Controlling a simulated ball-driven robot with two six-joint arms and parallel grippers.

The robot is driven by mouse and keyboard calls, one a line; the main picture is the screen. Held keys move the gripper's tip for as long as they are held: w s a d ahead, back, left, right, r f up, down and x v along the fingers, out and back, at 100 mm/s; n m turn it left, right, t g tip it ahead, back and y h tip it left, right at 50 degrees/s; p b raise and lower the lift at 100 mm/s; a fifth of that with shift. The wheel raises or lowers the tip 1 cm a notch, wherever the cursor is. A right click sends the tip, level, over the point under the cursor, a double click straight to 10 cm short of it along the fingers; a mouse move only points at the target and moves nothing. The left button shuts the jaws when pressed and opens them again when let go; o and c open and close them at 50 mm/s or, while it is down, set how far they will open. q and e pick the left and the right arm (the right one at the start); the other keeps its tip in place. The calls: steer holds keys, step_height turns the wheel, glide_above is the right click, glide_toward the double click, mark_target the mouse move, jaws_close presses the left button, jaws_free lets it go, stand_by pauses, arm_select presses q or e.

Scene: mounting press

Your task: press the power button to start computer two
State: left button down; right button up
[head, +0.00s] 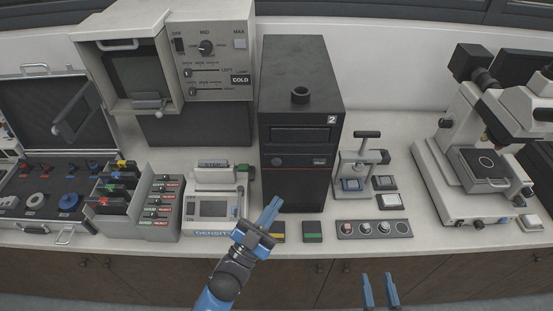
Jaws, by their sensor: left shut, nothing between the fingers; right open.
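Computer two is a black tower (297,185) with a white "2" label (331,119), standing upright on the counter near the middle of the head view. A small reddish round spot (277,161), which looks like a button, shows on the left of its front panel. My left gripper (275,203) is shut and empty. Its tips show in front of the tower's lower left front, below the reddish spot; I cannot tell whether they touch the tower. My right gripper (380,277) is open and empty, low in the view in front of the counter edge.
Left of the tower are a density device (212,210), a grey card rack (160,225) and an open case (40,160). Right are a small press (362,160), a tray of round samples (374,229) and a microscope (470,150).

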arm_select(q)
steer(key=w+p, duration=0.1)
steer(key=w, duration=0.8)
stand_by(0.5)
steer(key=shift+w, duration=0.9)
stand_by(2.6)
steer(key=shift+s, duration=0.8)
steer(key=shift+s, duration=0.1)
steer(key=shift+s, duration=2.4)
steer(key=shift+f, duration=0.1)
